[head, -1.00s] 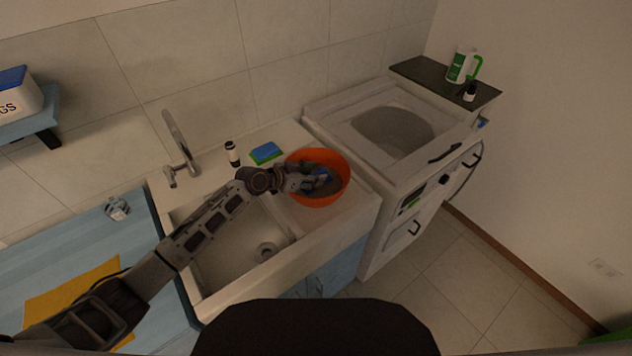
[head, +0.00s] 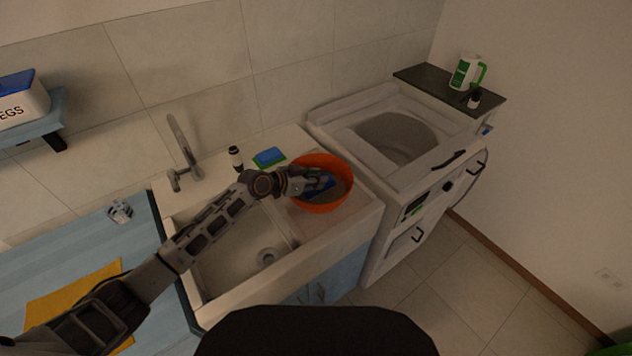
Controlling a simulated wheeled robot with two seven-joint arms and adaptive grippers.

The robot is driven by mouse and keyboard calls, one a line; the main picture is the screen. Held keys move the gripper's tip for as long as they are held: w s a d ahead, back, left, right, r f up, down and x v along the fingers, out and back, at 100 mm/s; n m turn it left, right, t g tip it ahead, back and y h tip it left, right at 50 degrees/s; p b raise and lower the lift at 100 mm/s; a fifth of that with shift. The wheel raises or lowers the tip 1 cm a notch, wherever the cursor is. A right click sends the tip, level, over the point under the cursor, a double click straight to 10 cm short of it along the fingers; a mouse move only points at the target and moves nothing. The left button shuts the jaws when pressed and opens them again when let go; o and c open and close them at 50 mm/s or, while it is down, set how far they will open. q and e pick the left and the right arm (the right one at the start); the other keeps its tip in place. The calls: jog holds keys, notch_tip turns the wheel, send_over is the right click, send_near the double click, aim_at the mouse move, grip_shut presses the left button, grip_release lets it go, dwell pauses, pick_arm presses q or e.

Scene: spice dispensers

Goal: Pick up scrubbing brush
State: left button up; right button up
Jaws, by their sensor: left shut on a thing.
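An orange bowl (head: 338,165) stands on the right ledge of the sink. My left gripper (head: 314,184) reaches over its left rim, with its fingers inside the bowl's outline. The gripper is shut on a blue thing (head: 322,186), which looks like the scrubbing brush, though it is small and partly hidden by the fingers. I cannot tell whether it touches the bowl. My right gripper is not in view.
The faucet (head: 182,150) rises at the sink's back left. A white washing machine (head: 345,125) adjoins on the right.

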pick_arm(q)
notch_tip(320, 180, up, 9)
jog(key=shift+r+b, duration=0.15)
jog(key=shift+b, duration=0.35)
dwell(0.5)
